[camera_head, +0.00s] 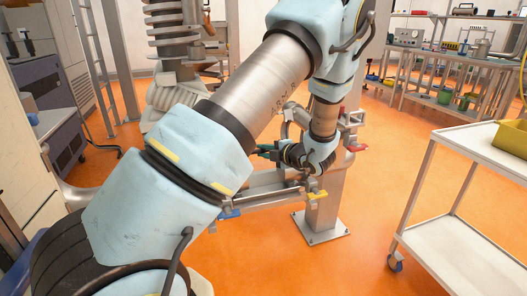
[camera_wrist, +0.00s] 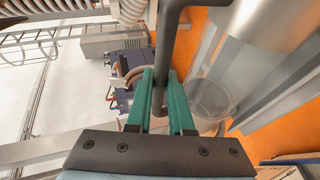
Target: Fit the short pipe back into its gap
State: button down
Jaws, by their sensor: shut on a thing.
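In the wrist view the green fingers of my gripper (camera_wrist: 160,76) are closed on a dark grey bent bar (camera_wrist: 167,35). The bar runs up between the fingers and bends right at the top. I cannot tell whether it is the short pipe or a handle on it. A clear, see-through cylinder (camera_wrist: 212,98) shows just right of the fingers; I cannot tell whether it touches the bar. In the head view my gripper (camera_head: 264,151) is beside the metal stand, its green fingers partly visible to the left of my wrist. The gap cannot be made out.
The metal stand (camera_head: 323,205) carries rails and small red (camera_head: 357,147), yellow (camera_head: 317,196) and blue (camera_head: 229,213) handles close around my wrist. A ribbed metal column (camera_head: 172,45) stands behind. A white cart (camera_head: 455,200) is at right. Orange floor between cart and stand is clear.

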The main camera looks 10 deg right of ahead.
jog(key=shift+f, duration=0.1)
jog(key=c, duration=0.8)
grip_release()
jog(key=shift+o, duration=0.4)
jog(key=shift+f, duration=0.15)
jog(key=v, duration=1)
jog(key=s+a+r+n+g+p, duration=0.2)
jog(key=s+a+n+g, duration=0.25)
jog(key=a+n, duration=0.6)
jog(key=s+a+r+n+g+p, duration=0.25)
jog(key=a+n+g, duration=0.35)
jog(key=a+n, duration=0.45)
jog(key=s+a+r+n+h+p, duration=0.1)
jog(key=s+a+r+n+h, duration=0.1)
jog(key=n, duration=1.1)
jog(key=s+a+r+n+h+p, duration=0.1)
jog(key=s+r+n+h, duration=0.3)
jog(key=n, duration=1)
jog(key=shift+s+a+n+g+h+p, duration=0.2)
jog(key=shift+a+n+g+h+p, duration=0.25)
jog(key=shift+a, duration=0.3)
